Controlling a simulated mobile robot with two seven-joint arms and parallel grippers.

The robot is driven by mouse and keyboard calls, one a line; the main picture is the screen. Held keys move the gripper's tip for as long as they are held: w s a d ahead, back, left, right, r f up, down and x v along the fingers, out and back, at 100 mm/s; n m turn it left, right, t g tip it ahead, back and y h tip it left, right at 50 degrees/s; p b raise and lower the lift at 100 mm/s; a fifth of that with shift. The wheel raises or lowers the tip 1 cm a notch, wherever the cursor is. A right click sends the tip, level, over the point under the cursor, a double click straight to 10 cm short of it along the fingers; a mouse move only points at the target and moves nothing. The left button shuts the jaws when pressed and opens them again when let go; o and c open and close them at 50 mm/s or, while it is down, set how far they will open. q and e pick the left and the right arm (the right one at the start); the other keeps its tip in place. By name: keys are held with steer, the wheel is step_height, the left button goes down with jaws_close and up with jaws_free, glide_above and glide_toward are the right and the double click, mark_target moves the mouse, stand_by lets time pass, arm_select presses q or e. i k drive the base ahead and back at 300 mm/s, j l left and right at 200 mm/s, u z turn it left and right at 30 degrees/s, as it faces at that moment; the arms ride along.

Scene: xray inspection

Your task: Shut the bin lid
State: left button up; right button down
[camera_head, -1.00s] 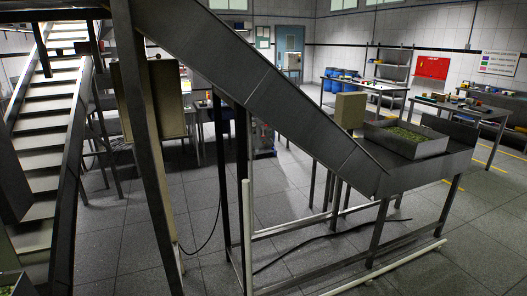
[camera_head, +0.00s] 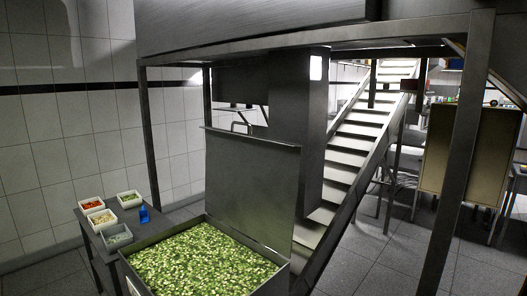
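A metal bin (camera_head: 284,272) stands at the bottom centre, filled with green and pale chopped pieces (camera_head: 205,262). Its lid appears to be the large upright grey metal panel (camera_head: 252,185) behind the contents, standing open with a handle (camera_head: 241,126) near its top edge. I cannot tell how the panel is joined to the bin. The bin's lower part is cut off by the bottom of the view. Neither of my grippers is in view.
A small table (camera_head: 100,240) left of the bin holds several small trays (camera_head: 130,200) and a blue item (camera_head: 144,214). A metal frame post (camera_head: 455,160) stands at right. A slatted inclined conveyor (camera_head: 355,145) rises behind. Floor (camera_head: 400,250) at lower right looks clear.

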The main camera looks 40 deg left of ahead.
mark_target(251, 183)
steer(key=i+u, duration=0.15)
steer(key=u, duration=0.3)
steer(key=i+u, duration=0.15)
steer(key=u, duration=0.25)
steer(key=i+l+u, duration=0.1)
steer(key=u, duration=0.35)
